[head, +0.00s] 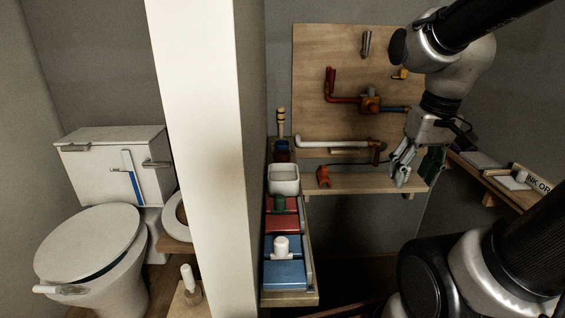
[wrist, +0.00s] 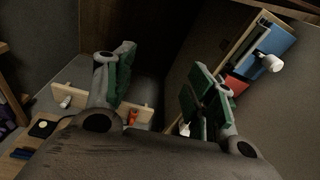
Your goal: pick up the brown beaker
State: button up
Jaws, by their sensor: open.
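I cannot pick out a brown beaker with certainty. A small dark container with blue and brown on it (head: 282,149) stands at the far end of the narrow side shelf, below a tan knobbed piece (head: 281,118); it is too small to tell what it is. My gripper (head: 401,170) is at the right, in front of the wooden wall board and its ledge, well apart from that container. In the wrist view its green-padded fingers (wrist: 162,92) are spread wide with nothing between them.
The side shelf (head: 290,299) holds a white bin (head: 284,178), red boxes (head: 281,219) and blue boxes (head: 285,274). An orange tool (head: 323,177) stands on the ledge (head: 350,185). Pipes hang on the board (head: 312,60). A white partition (head: 200,150) separates off the toilet (head: 95,245).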

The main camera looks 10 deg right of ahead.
jog(key=w+a+f+m+g+y, duration=0.1)
jog(key=w+f+m+y, duration=0.1)
jog(key=w+f+m, duration=0.3)
jog(key=w+a+f+m+g+y, duration=0.15)
jog(key=w+f, duration=0.25)
jog(key=w, duration=0.4)
jog(key=m+t+y, duration=0.7)
jog(key=m+y, duration=0.2)
jog(key=m, duration=0.7)
send_near(285, 152)
jog(key=shift+n+h, duration=0.25)
jog(key=shift+n, duration=0.1)
jog(key=x, duration=0.4)
jog(key=r+x, duration=0.1)
jog(key=x, duration=0.1)
jog(key=shift+s+a, duration=0.15)
jog(key=shift+a, duration=0.1)
jog(key=x, duration=0.5)
jog(key=shift+s+d+f, duration=0.1)
jog(key=shift+f, duration=0.3)
jog(key=c, duration=0.9)
jog(key=shift+o, duration=0.2)
notch_tip(285, 152, up, 10)
jog(key=shift+r, duration=0.1)
